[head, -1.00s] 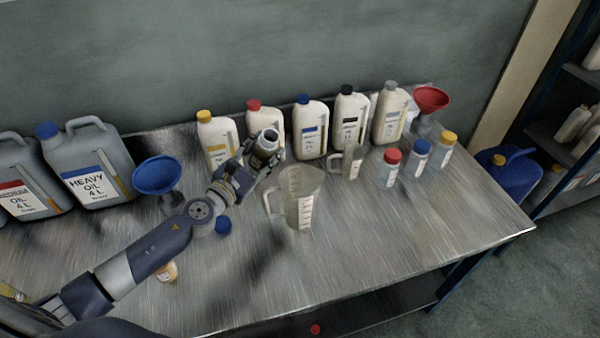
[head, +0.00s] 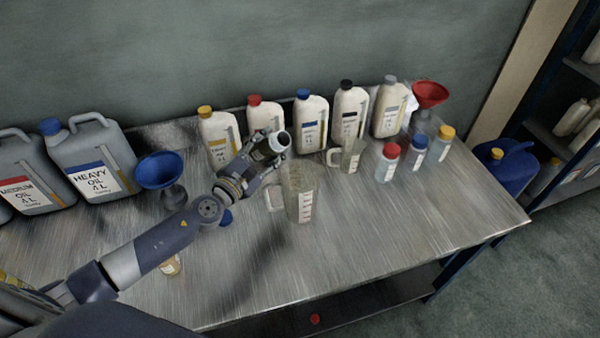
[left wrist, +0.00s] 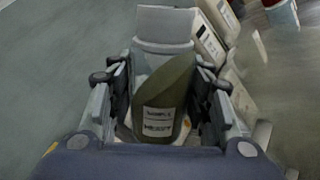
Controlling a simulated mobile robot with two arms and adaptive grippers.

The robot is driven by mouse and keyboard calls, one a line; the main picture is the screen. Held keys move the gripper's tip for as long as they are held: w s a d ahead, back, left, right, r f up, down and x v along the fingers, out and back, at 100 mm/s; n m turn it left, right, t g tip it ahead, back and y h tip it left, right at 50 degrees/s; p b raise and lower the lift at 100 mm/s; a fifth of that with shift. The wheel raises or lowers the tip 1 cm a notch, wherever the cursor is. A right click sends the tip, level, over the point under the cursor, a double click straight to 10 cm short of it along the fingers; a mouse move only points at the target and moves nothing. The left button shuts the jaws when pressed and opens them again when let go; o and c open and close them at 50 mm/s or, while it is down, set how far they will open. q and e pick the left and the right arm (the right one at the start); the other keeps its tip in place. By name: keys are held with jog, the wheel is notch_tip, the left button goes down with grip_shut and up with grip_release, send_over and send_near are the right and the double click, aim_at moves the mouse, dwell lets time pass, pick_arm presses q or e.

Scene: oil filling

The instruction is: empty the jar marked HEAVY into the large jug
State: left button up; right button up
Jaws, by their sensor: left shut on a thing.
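My left gripper (head: 266,148) is shut on the open jar marked HEAVY (head: 277,143). The jar is tilted, mouth towards the right, above and slightly left of the large jug. In the left wrist view the jar (left wrist: 163,105) sits between the fingers; its label reads HEAVY, and dark olive oil inside has a slanted surface reaching towards the neck. The clear large jug (head: 304,203) with red marks stands on the table, its upper left partly hidden by the gripper. No oil stream can be made out. My right gripper is not in view.
A smaller jug (head: 351,160) stands behind and right of the large one. Capped jars (head: 387,166) are farther right. Several white oil bottles (head: 311,125) line the back. A blue funnel (head: 160,170) stands left. The table's front right (head: 400,230) is clear.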

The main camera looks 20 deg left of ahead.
pick_arm(q)
jog(key=shift+s, duration=0.1)
jog(key=shift+a+f+m, duration=0.1)
jog(key=shift+m, duration=0.3)
jog(key=shift+a+f+m, duration=0.1)
jog(key=shift+f+m, duration=0.05)
jog(key=shift+m, duration=0.35)
dwell(0.3)
jog(key=shift+w+r+m, duration=0.2)
jog(key=shift+m, duration=0.1)
jog(key=shift+s+r, duration=0.1)
jog(key=shift+r, duration=0.05)
jog(key=shift+a+r+m+p, duration=0.1)
jog(key=shift+m+p, duration=0.35)
jog(key=shift+m, duration=0.05)
jog(key=shift+r, duration=0.1)
